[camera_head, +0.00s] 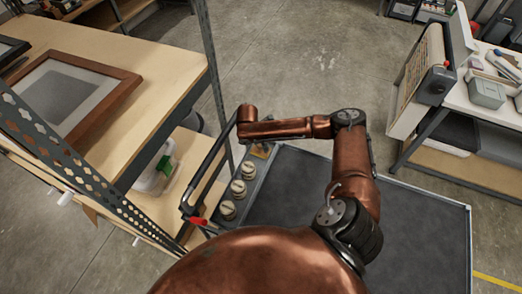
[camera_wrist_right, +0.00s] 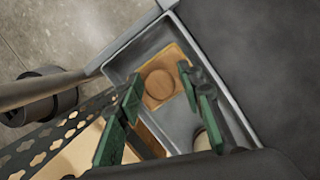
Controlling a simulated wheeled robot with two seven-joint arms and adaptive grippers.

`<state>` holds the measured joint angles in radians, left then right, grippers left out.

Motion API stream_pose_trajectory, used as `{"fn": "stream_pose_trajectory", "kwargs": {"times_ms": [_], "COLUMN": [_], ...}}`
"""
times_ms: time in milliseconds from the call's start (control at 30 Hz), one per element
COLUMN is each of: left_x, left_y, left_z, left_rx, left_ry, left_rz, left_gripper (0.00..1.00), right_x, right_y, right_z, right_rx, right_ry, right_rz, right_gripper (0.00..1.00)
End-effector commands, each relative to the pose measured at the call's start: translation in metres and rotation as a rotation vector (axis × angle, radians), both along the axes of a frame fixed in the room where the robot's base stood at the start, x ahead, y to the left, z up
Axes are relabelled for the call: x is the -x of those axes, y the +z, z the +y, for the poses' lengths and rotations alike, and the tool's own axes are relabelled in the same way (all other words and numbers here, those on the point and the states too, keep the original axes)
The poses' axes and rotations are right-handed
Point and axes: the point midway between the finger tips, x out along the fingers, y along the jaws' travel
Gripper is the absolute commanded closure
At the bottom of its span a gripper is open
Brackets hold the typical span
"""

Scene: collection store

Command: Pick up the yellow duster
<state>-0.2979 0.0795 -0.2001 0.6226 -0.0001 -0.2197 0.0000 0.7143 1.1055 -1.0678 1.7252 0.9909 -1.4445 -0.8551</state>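A flat, squarish yellow-tan piece (camera_wrist_right: 182,63) lies in the narrow metal side tray in the right wrist view. A round brown wooden disc (camera_wrist_right: 159,85) sits on it. The piece looks like the yellow duster, but I cannot tell its material. A small bit of it (camera_head: 262,150) shows at the tray's far end in the head view. My right gripper (camera_wrist_right: 160,79) is open, its green-padded fingers apart on either side of the disc in the picture. No contact can be made out, and nothing is held. The head view hardly shows its fingers. My left gripper is not in view.
Several round pale-topped tins (camera_head: 238,188) stand in the side tray. The dark cart top (camera_head: 425,225) is bare. A shelf unit (camera_head: 150,62) stands close on the left, a white table (camera_head: 490,112) at right.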

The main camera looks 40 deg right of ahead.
Motion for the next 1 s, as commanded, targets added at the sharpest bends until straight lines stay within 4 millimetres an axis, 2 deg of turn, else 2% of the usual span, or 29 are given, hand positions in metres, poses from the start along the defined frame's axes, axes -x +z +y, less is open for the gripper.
{"fn": "stream_pose_trajectory", "kwargs": {"times_ms": [167, 467, 800, 1000], "left_x": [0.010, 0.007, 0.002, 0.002], "left_y": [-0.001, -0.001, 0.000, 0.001], "left_z": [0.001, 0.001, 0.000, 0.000], "left_rx": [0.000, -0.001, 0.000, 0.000], "left_ry": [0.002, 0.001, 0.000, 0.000], "left_rz": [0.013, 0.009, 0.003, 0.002], "left_gripper": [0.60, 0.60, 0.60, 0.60], "right_x": [0.000, 0.000, 0.000, -0.001], "right_y": [0.000, 0.000, 0.002, 0.019], "right_z": [0.000, 0.000, 0.000, 0.000], "right_rx": [0.000, 0.000, 0.000, 0.000], "right_ry": [0.000, -0.001, -0.001, 0.000], "right_rz": [0.000, 0.000, -0.001, -0.004], "right_gripper": [0.80, 1.00, 1.00, 1.00]}}
